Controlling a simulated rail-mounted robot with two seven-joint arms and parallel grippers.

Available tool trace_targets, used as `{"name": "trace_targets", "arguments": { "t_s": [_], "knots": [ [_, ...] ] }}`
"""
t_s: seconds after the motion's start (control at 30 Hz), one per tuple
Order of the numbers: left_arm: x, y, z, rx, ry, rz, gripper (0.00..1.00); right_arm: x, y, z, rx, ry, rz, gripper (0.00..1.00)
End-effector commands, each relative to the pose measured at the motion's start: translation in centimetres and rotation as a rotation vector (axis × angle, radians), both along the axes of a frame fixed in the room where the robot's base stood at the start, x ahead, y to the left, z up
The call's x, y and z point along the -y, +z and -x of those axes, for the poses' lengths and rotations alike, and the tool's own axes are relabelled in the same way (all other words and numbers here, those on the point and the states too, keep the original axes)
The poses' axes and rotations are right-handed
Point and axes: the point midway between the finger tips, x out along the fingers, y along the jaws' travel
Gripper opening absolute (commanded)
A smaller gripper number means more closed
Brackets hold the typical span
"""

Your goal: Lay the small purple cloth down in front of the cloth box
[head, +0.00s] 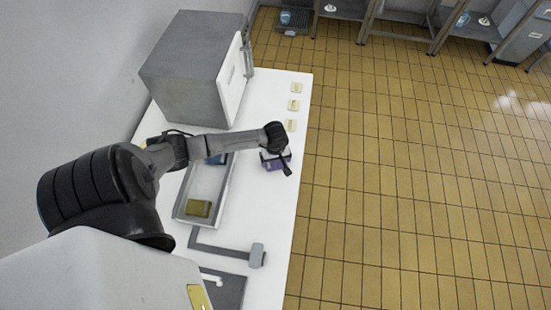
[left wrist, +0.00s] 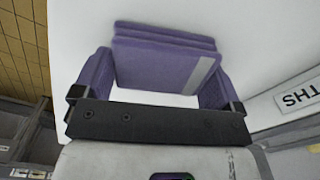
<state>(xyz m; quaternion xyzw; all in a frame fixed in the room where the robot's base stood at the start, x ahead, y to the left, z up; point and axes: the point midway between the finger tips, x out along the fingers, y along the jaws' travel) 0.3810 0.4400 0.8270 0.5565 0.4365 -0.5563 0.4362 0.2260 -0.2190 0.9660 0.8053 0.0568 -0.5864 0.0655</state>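The small purple cloth (left wrist: 165,60) is folded in layers, with a pale stripe near its right side. In the left wrist view it fills the space between the two fingers of my left gripper (left wrist: 157,85), which look closed against its sides. In the head view my left gripper (head: 277,163) is over the counter's right part with the purple cloth (head: 270,161) at it. I cannot tell whether the cloth touches the counter. The cloth box (head: 229,183) is the shallow grey tray left of the gripper. Its label (left wrist: 300,94) ends in "THS". My right gripper is out of view.
A green folded piece (head: 199,208) and a blue one (head: 217,158) lie in the tray. A large grey box-shaped unit (head: 190,65) stands at the back. Small beige tags (head: 293,104) lie along the white counter (head: 268,205). The tiled floor (head: 400,190) is right of its edge.

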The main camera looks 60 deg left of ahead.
Motion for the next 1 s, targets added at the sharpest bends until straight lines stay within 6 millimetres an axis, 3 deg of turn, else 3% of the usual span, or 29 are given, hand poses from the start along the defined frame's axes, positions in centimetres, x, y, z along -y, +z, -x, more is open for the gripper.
{"name": "trace_targets", "arguments": {
  "t_s": [0.1,0.47,1.0],
  "knots": [
    [0.0,0.0,0.0,0.0,0.0,0.0,1.0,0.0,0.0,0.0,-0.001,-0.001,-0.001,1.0],
    [-0.1,1.0,0.0,0.0,-0.002,-0.001,1.0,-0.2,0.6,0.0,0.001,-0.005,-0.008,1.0],
    [-0.1,10.3,0.0,0.001,-0.002,-0.002,1.0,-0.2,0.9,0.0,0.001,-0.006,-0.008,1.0]
  ]
}}
